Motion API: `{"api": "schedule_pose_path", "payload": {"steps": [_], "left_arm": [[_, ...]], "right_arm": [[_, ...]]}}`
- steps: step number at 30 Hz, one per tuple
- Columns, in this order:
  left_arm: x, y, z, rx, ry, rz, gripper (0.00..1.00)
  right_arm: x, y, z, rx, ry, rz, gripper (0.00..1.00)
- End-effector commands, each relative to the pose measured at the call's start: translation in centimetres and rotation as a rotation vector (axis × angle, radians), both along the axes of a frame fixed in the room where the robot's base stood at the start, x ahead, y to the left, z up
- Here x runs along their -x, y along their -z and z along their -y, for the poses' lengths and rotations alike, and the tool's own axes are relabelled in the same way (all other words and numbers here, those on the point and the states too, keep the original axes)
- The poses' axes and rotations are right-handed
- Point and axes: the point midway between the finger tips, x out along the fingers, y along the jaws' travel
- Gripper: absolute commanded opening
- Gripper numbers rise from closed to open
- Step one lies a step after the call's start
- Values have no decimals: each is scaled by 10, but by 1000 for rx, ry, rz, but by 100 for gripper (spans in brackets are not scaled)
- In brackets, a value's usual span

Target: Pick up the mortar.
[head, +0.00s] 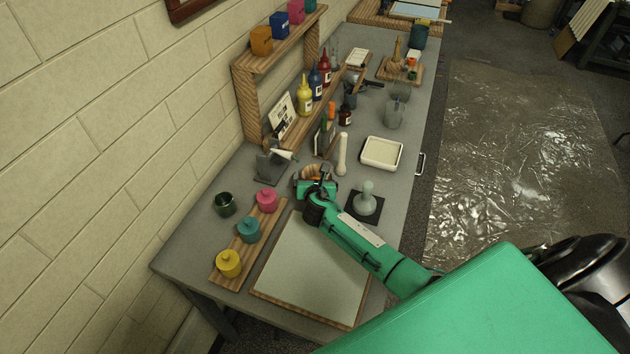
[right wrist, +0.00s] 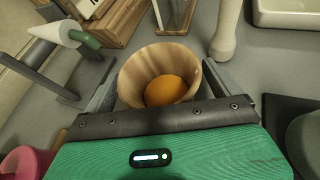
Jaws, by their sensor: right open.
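The mortar is a wooden bowl (right wrist: 133,76) with orange matter inside. In the right wrist view it stands upright between the two fingers of my right gripper (right wrist: 160,84). One finger is on each side of it, and the jaws are open. I cannot tell whether either finger touches it. In the head view the mortar's rim (head: 314,170) shows just beyond my right gripper (head: 312,180), which hides most of the bowl. My left gripper is out of view.
A pale pestle (head: 342,156) stands right of the mortar. A grey stand with a white cone (head: 271,165) is to its left. Lidded pots stand on a wooden strip (head: 222,269) nearer. A white tray (head: 381,167), a glass muller (head: 367,192) and a wood-edged board (head: 310,275) lie around.

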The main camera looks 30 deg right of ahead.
Motion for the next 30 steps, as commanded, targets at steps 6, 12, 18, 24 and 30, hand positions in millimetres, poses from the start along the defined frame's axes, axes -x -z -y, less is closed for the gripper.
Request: {"api": "schedule_pose_path", "payload": {"steps": [6, 12, 18, 24, 30], "left_arm": [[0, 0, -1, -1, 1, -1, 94], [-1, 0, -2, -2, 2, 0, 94], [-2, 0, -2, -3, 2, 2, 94], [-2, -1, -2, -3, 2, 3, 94], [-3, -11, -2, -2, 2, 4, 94]], "right_arm": [[-1, 0, 0, -1, -1, 1, 94], [-1, 0, 0, 0, -1, 0, 62], [-1, 0, 0, -1, 0, 2, 42], [-1, -1, 1, -1, 0, 2, 42], [-3, -10, 6, 0, 1, 2, 42]]}}
